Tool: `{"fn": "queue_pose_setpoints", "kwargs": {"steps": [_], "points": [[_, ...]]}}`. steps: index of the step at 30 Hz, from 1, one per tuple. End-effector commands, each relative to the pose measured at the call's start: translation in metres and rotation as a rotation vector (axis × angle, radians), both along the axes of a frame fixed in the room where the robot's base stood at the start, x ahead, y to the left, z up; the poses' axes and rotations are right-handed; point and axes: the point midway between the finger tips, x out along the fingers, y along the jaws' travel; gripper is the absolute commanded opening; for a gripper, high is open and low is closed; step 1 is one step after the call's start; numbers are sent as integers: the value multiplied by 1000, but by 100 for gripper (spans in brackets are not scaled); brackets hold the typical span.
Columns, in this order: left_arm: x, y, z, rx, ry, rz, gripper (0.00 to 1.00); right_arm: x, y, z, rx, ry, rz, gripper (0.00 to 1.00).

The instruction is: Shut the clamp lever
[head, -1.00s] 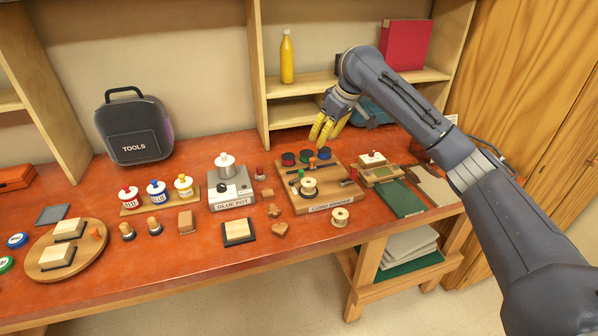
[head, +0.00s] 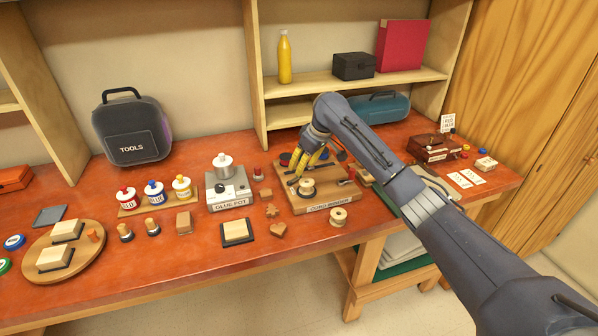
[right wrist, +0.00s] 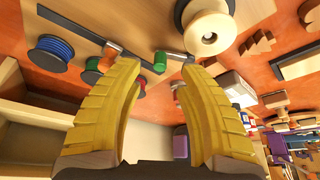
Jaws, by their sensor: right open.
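The wooden cord winder board (head: 322,203) lies on the red-brown bench and carries a cord spool (head: 307,187). My right gripper (head: 303,174), with yellow fingers, is over the back left of this board. It is open and empty. In the right wrist view, a small green cylinder (right wrist: 160,62) shows between the fingertips, beside dark and metal bars (right wrist: 82,20). I cannot tell for sure which of these parts is the clamp lever. The pale spool (right wrist: 208,32) is just beyond the right finger. The fingers and arm hide part of the board. My left gripper is not in view.
Blue (right wrist: 50,52) and red spools sit by the left finger in the wrist view. The glue pot (head: 230,190) stands left of the board. A loose spool (head: 338,217) stands in front. Shelves (head: 285,110) rise behind. My right arm covers the bench to the right.

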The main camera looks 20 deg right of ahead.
Motion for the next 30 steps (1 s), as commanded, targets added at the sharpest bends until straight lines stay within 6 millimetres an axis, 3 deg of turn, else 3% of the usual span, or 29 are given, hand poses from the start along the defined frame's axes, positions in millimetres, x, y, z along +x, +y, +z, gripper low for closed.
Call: {"fn": "queue_pose_setpoints", "kwargs": {"steps": [9,24,30], "points": [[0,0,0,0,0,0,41,10,7,-29,1,1,0,38],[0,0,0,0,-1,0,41,12,9,-35,1,-1,0,38],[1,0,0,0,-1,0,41,12,8,-35,1,-1,0,15]]}}
